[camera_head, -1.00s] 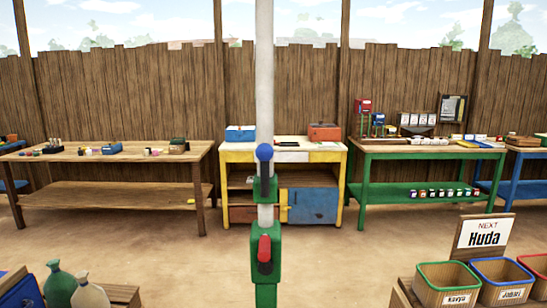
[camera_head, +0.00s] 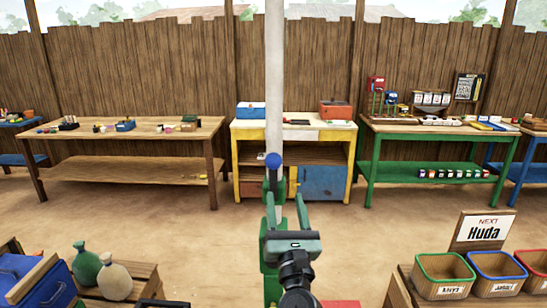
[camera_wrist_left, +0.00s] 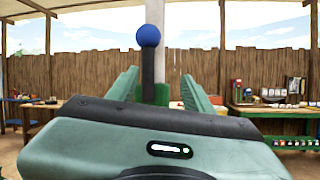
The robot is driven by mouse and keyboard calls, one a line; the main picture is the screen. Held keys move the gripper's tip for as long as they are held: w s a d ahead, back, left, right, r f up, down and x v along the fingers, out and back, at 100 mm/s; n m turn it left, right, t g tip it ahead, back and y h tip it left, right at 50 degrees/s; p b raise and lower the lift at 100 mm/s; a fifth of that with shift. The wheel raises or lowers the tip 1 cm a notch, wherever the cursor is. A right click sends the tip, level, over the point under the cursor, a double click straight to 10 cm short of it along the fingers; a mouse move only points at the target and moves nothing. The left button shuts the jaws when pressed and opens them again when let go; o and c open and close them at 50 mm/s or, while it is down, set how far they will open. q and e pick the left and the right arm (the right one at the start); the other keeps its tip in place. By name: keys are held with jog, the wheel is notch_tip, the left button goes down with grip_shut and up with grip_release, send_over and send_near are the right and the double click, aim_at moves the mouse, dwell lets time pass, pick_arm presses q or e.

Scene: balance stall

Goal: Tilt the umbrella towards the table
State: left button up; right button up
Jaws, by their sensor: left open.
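The umbrella's pale pole (camera_head: 274,90) stands upright in the middle of the head view, with green fittings low on it. A dark lever with a blue ball knob (camera_head: 273,160) sits on the front of the pole. My left gripper (camera_head: 285,198) is open and empty, in front of the pole just below the knob. In the left wrist view, the blue knob (camera_wrist_left: 148,35) and its lever stand between the two green fingers (camera_wrist_left: 160,85), beyond them and apparently apart. My gripper hides the lower green fitting. The canopy cannot be made out. My right gripper is not in view.
Behind the pole stand a yellow cabinet table (camera_head: 241,185), a wooden table (camera_head: 110,133) and a green table (camera_head: 440,131). Bins (camera_head: 443,290) and a "Huda" sign (camera_head: 483,228) are at front right.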

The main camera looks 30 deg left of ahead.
aim_at(274, 172)
pick_arm(q)
jog(key=w+a+r+p, duration=0.1)
jog(key=w+a+r+n+p, duration=0.1)
jog(key=a+r, duration=0.1)
jog(key=w+a+r+n+p, duration=0.1)
jog(key=a+r, duration=0.1)
jog(key=shift+w+a+r+g+y, duration=0.15)
jog(key=shift+g+y, duration=0.25)
jog(key=shift+w+a+r+p, duration=0.1)
jog(key=shift+w+a+p, duration=0.2)
jog(key=shift+w+a, duration=0.1)
grip_shut()
jog(key=shift+w, duration=0.1)
dwell(0.5)
